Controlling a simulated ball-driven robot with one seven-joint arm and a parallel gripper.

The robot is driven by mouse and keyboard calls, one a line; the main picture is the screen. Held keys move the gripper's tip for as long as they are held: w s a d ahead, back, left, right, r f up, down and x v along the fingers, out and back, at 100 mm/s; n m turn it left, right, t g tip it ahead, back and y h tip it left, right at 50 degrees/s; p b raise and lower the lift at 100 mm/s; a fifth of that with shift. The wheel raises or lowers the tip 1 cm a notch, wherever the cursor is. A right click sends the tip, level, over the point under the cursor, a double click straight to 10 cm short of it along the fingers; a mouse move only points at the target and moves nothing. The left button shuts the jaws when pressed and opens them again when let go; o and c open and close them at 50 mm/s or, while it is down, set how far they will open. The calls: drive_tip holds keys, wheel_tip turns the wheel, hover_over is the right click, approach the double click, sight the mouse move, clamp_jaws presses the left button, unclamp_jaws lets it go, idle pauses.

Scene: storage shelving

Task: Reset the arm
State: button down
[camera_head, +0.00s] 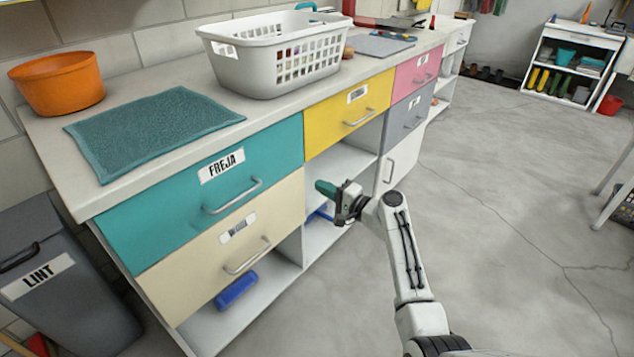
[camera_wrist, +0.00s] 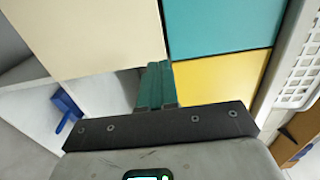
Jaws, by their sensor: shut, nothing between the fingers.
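My gripper (camera_head: 326,188) is at the end of my white arm, in front of the open cubby below the yellow drawer (camera_head: 347,112). Its teal fingers point left toward the drawer unit. In the wrist view the teal fingers (camera_wrist: 156,84) lie together side by side, with nothing between them. Behind them show the teal drawer (camera_wrist: 225,25), the yellow drawer and the cream drawer (camera_wrist: 85,35). I cannot tell from these views how far the fingertips are from the drawer fronts, but no contact shows.
On the counter stand an orange bowl (camera_head: 58,84), a teal mat (camera_head: 152,130) and a white basket (camera_head: 236,68). The teal FREJA drawer (camera_head: 150,215) and the cream drawer (camera_head: 190,265) are closed. A grey LINT bin (camera_head: 75,300) stands at left. The floor (camera_head: 500,200) to the right is open.

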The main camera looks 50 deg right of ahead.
drive_tip(key=s, duration=0.6)
drive_tip(key=shift+s+p, duration=0.2)
drive_tip(key=shift+p, duration=0.25)
drive_tip(key=shift+d, duration=0.1)
drive_tip(key=s+a+f+n+g+y, duration=0.2)
drive_tip(key=s+a+f+n+g, duration=0.15)
drive_tip(key=a, duration=0.45)
drive_tip(key=s+a+f+n+g+y, duration=0.25)
drive_tip(key=a+f+n, duration=0.25)
drive_tip(key=a, duration=0.3)
drive_tip(key=s+a+f+n+g+h, duration=0.1)
drive_tip(key=s+a+f+n+g, duration=0.15)
drive_tip(key=s+a+g, duration=0.4)
drive_tip(key=s+a+f+n+g+h, duration=0.1)
drive_tip(key=s+a+n+g+h, duration=0.2)
drive_tip(key=s, duration=0.6)
drive_tip(key=s+r+n+g+h, duration=0.1)
drive_tip(key=s+r+n, duration=0.2)
drive_tip(key=s, duration=0.6)
wheel_tip(320, 180, up, 19)
drive_tip(key=p, duration=1.9)
drive_tip(key=shift+w, duration=0.15)
